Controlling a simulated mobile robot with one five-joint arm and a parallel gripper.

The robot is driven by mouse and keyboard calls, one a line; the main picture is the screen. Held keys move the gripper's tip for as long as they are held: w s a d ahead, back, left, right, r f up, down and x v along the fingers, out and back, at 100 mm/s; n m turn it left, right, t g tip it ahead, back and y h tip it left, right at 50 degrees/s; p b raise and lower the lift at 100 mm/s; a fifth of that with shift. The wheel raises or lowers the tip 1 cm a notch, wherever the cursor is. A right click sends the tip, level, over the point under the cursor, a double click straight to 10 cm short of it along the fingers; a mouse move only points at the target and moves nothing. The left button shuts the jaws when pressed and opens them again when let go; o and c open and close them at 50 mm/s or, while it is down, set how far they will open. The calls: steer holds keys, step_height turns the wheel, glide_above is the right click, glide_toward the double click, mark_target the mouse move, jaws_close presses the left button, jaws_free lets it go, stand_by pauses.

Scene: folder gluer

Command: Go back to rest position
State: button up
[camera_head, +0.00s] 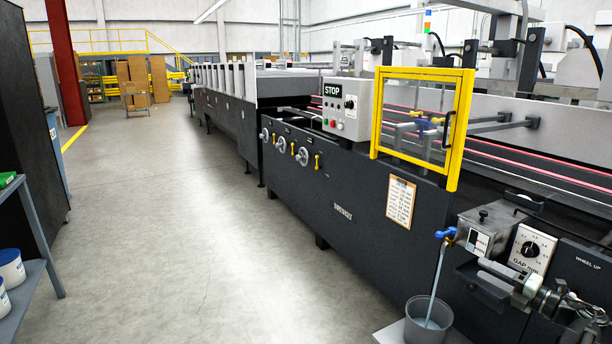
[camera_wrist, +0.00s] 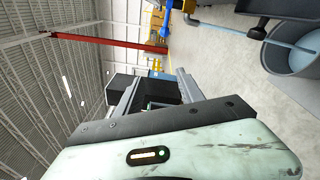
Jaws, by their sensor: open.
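My gripper (camera_wrist: 157,88) shows in the wrist view. Its two grey fingers stand apart with nothing held between them, and its pale, scuffed housing fills the bottom of the picture. The wrist picture is turned on its side, with the ceiling at left and the floor at right. A grey bucket (camera_wrist: 285,72) with a bluish stream running into it is at upper right, apart from the fingers. The head view shows no fingers of mine. There the bucket (camera_head: 411,331) stands at the bottom, below a blue-handled valve (camera_head: 446,233) on the glue unit.
The long dark folder gluer (camera_head: 340,190) runs along the right, with a yellow-framed guard (camera_head: 459,140) and a stop panel (camera_head: 345,105). A shelf (camera_head: 40,250) with white tubs (camera_head: 10,268) stands at left. The grey floor (camera_head: 190,230) between them is clear.

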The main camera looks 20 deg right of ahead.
steer(key=w+a+r+m+t, duration=0.1)
steer(key=w+a+r+m, duration=0.2)
steer(key=w+a, duration=0.9)
steer(key=w+a+r+m+t, duration=0.2)
steer(key=w+a, duration=0.6)
steer(key=a, duration=0.7)
steer(key=w+a+r+m+t, duration=0.1)
steer(key=w+a+r+m, duration=0.2)
steer(key=w+a, duration=0.9)
steer(key=s+a+f+m+g+h, duration=0.25)
steer(key=f+m+g, duration=0.2)
steer(key=f, duration=0.35)
steer(key=s+a+f+m+g+h, duration=0.2)
steer(key=s+f+m+g+h, duration=0.1)
steer(key=f+m, duration=0.4)
steer(key=s+a+f+m+g+h, duration=0.2)
steer(key=s+f+m+g+h, duration=0.15)
steer(key=f, duration=0.55)
steer(key=s+a+f+m+g+y, duration=0.15)
steer(key=s+f+g, duration=0.3)
steer(key=s, duration=0.45)
steer(key=s+a+f+m+g+y, duration=0.1)
steer(key=s+a+f+m+g, duration=0.15)
steer(key=s+g, duration=0.45)
step_height(320, 180, up, 28)
steer(key=s+t+p, duration=0.1)
steer(key=s+p, duration=0.1)
steer(key=p, duration=2.6)
steer(key=shift+f+n+p, duration=0.15)
steer(key=shift+n+p, duration=0.15)
